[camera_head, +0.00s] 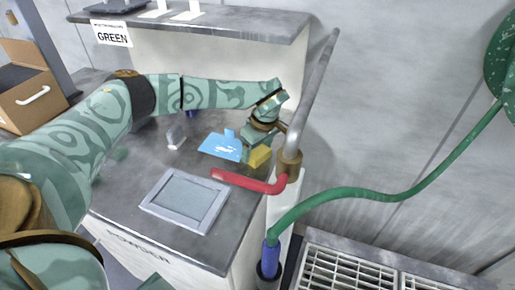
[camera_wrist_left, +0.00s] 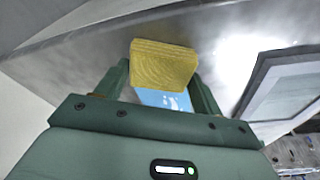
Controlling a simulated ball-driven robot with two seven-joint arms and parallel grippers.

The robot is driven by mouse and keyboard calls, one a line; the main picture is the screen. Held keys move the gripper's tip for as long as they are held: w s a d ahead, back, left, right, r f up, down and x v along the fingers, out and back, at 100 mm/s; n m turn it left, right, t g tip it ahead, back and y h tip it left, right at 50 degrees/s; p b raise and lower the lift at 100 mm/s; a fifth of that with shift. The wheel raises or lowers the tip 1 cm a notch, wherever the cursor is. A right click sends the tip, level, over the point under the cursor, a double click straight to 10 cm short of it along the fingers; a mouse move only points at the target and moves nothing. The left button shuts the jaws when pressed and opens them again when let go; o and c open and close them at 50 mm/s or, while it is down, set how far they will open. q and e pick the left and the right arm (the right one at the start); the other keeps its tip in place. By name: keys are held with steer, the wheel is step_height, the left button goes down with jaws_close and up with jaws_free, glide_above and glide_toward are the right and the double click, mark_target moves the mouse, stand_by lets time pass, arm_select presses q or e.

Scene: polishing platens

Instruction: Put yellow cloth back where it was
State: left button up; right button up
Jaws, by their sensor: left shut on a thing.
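The yellow cloth (camera_head: 260,157) is a small block-like piece between the fingers of my left gripper (camera_head: 252,150), above the grey worktop near its right edge. In the left wrist view the yellow cloth (camera_wrist_left: 163,65) sits between the two green fingers of my left gripper (camera_wrist_left: 160,90), which is shut on it. A light blue flat piece (camera_head: 221,145) lies on the worktop just left of the gripper, and part of it shows behind the cloth in the wrist view (camera_wrist_left: 165,99). I cannot tell whether the cloth touches the worktop. My right gripper is not in view.
A grey framed panel (camera_head: 187,199) lies on the worktop (camera_head: 228,232) in front. A red-handled pipe (camera_head: 247,182) stands at the right edge, close to the gripper. A small clear object (camera_head: 176,137) stands left. A cardboard box (camera_head: 32,88) is far left. A green hose (camera_head: 385,195) runs right.

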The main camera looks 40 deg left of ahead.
mark_target(264, 155)
arm_select(q)
steer(key=o, duration=1.2)
steer(key=shift+f, duration=0.1)
steer(key=shift+o, duration=0.2)
steer(key=p+v, duration=0.3)
steer(key=v, duration=0.9)
steer(key=shift+p, duration=0.4)
